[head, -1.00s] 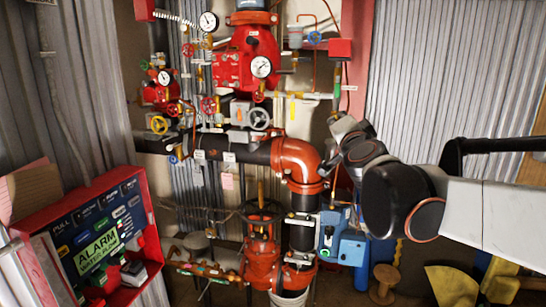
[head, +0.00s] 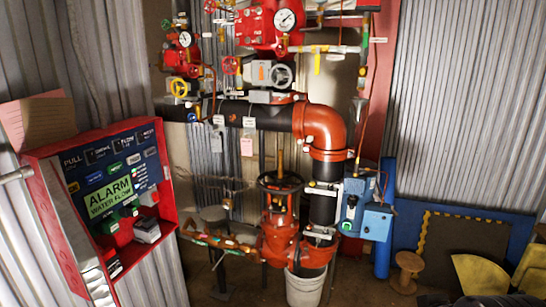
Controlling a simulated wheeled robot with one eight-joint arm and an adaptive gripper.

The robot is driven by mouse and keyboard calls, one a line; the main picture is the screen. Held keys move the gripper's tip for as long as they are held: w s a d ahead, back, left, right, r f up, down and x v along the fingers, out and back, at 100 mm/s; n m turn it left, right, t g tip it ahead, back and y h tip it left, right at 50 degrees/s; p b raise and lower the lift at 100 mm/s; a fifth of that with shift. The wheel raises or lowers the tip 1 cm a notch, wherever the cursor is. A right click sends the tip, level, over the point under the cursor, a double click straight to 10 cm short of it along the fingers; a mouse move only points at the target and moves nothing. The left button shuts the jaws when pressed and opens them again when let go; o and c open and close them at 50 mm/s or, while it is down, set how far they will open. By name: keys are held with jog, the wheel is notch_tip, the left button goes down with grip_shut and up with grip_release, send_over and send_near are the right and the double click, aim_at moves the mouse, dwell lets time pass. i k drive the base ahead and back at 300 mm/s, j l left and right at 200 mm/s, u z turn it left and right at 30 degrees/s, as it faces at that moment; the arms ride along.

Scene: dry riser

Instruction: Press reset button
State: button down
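A red-framed alarm panel (head: 100,200) is on the corrugated wall at the left in the head view. It has a dark blue face with several small labelled buttons or plates in rows. Below the display are green, red and grey switch-like parts (head: 125,228). The small labels are too blurred for me to tell which one is the reset button. My gripper is not in view.
Red valves and gauges (head: 270,22) and an orange pipe elbow (head: 322,130) fill the middle. A handwheel (head: 280,182) stands below, above a white bucket (head: 305,287). A blue box (head: 355,212) is right of it. A wooden spool (head: 406,270) stands on the floor.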

aim_at(117, 166)
jog(key=u, duration=1.5)
